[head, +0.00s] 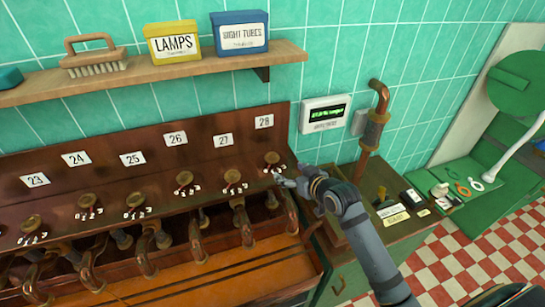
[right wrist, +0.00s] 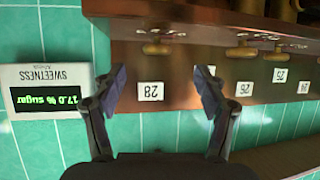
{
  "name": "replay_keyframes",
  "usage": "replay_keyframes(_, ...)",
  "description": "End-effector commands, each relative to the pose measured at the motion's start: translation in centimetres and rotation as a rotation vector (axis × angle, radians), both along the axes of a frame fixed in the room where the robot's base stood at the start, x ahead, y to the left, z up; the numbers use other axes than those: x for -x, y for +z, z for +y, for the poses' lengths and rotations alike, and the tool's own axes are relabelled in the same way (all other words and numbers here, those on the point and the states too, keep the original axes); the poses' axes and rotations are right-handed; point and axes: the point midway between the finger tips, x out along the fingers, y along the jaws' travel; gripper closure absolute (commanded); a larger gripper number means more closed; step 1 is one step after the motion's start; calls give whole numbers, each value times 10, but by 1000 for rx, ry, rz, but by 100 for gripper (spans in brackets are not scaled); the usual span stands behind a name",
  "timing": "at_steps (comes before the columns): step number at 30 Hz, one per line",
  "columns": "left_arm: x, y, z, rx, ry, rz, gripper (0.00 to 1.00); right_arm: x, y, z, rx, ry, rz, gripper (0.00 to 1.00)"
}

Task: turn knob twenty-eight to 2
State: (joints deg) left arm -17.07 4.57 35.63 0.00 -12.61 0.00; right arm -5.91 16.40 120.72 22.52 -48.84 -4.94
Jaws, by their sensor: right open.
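Knob twenty-eight (head: 272,158) is a small brass knob on the brown wooden panel, below the white label 28 (head: 264,121), with a small number scale under it. Its setting is too small to read. My right gripper (head: 283,182) is just below and right of the knob in the head view. The upside-down right wrist view shows the open, empty right gripper (right wrist: 160,72); the knob (right wrist: 157,48) appears beyond and between its fingertips, apart from them. The label 28 (right wrist: 150,91) also shows between the fingers. My left gripper is out of view.
Knob twenty-seven (head: 232,176) sits left of knob twenty-eight, with more knobs farther left. Copper pipes (head: 243,222) curve below the panel. A sweetness display (head: 325,113) hangs on the tiled wall; it reads 17.0 % sugar in the wrist view. A copper pipe (head: 373,130) stands at right.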

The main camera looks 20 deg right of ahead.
Motion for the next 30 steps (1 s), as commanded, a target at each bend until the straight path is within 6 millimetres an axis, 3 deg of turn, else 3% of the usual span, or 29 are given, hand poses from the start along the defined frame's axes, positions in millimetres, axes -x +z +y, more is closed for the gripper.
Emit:
replay_keyframes(3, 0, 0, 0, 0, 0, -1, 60, -11, 13, -1, -14, 4, -48, 27)
replay_keyframes(8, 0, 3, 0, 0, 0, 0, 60, -17, 12, 0, -17, 2, -48, 27)
replay_keyframes(21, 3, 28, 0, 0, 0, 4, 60, -91, -19, 18, -16, 3, -44, 27)
replay_keyframes(30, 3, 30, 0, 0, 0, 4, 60, -105, -28, 21, -14, 4, -45, 27)
